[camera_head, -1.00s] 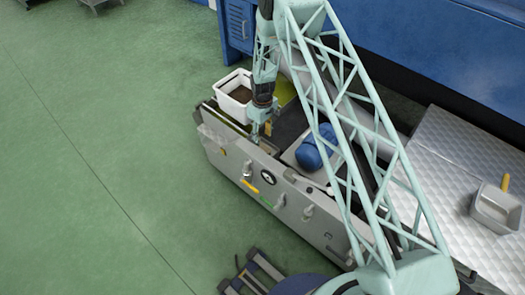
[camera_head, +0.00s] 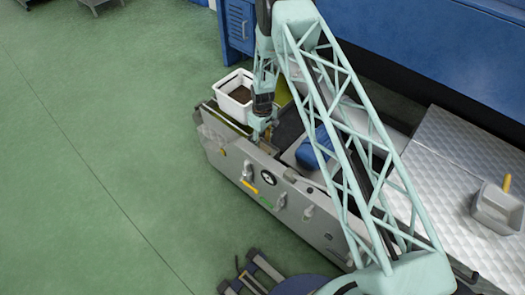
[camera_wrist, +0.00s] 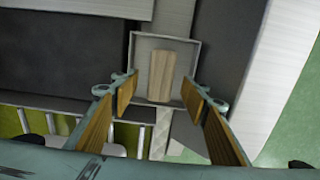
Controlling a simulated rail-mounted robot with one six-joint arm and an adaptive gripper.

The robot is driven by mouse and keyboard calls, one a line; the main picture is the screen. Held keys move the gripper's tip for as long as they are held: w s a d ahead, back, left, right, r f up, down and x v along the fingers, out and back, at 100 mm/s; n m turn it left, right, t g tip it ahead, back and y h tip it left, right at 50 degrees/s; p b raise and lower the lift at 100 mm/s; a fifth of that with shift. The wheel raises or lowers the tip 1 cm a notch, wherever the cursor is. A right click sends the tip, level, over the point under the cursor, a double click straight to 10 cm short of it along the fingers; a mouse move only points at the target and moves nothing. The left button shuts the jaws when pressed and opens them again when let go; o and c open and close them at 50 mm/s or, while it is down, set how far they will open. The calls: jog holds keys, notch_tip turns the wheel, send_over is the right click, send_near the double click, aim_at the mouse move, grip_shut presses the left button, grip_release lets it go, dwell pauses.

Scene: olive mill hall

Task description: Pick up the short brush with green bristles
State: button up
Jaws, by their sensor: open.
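A pale wooden block (camera_wrist: 160,77) lies in a small shallow grey tray (camera_wrist: 191,46) in the wrist view. It may be the back of the brush, but no green bristles show, so I cannot tell. My gripper (camera_wrist: 159,84) is open, its two wood-faced fingers on either side of the block in the picture, apart from it. The height between fingertips and block is unclear. In the head view my gripper (camera_head: 262,132) points down at the left end of the grey machine, and the tray's contents are mostly hidden.
A white bin (camera_head: 235,82) stands behind my gripper at the machine's left end. A blue rounded object (camera_head: 312,150) sits to the right, partly behind my arm. The grey machine front (camera_head: 270,185) carries knobs. A grey scoop-like container (camera_head: 497,208) lies on the metal surface at right.

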aim_at(263, 147)
jog(key=shift+s+f+b, duration=0.15)
jog(key=shift+f+b, duration=0.25)
jog(key=shift+f, duration=2.15)
jog(key=shift+c, duration=0.5)
jog(key=c, duration=1)
jog(key=shift+o, duration=0.2)
jog(key=shift+r, duration=0.15)
jog(key=shift+r+p, duration=0.7)
jog(key=shift+r, duration=4.15)
